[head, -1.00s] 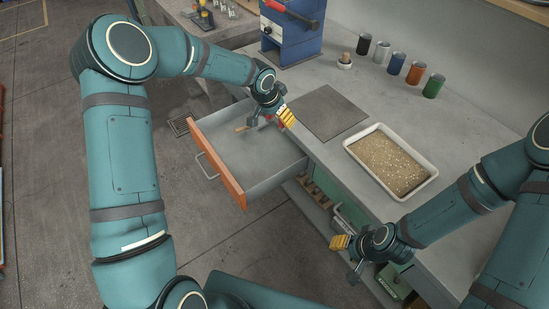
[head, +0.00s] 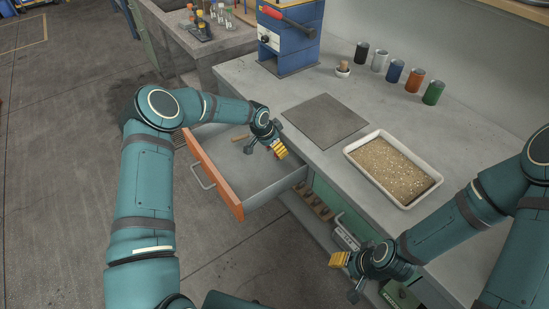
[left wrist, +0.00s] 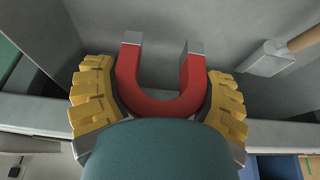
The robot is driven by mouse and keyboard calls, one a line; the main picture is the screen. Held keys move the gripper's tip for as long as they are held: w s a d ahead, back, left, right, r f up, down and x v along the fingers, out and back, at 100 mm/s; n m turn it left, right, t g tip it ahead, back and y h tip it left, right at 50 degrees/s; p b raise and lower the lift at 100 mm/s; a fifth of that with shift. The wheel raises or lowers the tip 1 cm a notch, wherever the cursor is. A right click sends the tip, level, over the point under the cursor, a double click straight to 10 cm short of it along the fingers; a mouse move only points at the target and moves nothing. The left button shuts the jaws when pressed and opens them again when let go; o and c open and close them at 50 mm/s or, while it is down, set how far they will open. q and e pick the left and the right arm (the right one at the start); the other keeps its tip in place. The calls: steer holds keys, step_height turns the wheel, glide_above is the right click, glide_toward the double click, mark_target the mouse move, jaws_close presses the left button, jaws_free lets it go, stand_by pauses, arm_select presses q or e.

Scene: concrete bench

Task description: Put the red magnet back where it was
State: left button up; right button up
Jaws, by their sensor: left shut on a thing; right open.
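The red magnet (left wrist: 160,106) is a horseshoe with grey tips. In the left wrist view it sits between the yellow fingers of my left gripper (left wrist: 158,100), which is shut on it, tips pointing away from the wrist. In the head view my left gripper (head: 266,148) is over the open drawer (head: 222,184), near its bench-side end; the magnet is mostly hidden there. The drawer has an orange front and a grey inside. My right gripper (head: 347,276) is open and empty in front of the bench.
On the bench are a dark square plate (head: 325,121), a tray of granules (head: 393,168), several coloured cans (head: 395,70) and a blue press (head: 291,45). The drawer's front part is clear.

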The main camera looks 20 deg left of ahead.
mark_target(274, 163)
arm_select(q)
steer(key=shift+w+f+b, duration=0.1)
steer(key=shift+f+b, duration=0.35)
steer(key=shift+f, duration=2.2)
steer(key=shift+r, duration=0.1)
steer(key=shift+f, duration=0.2)
steer(key=o, duration=1.2)
steer(key=shift+r, duration=0.1)
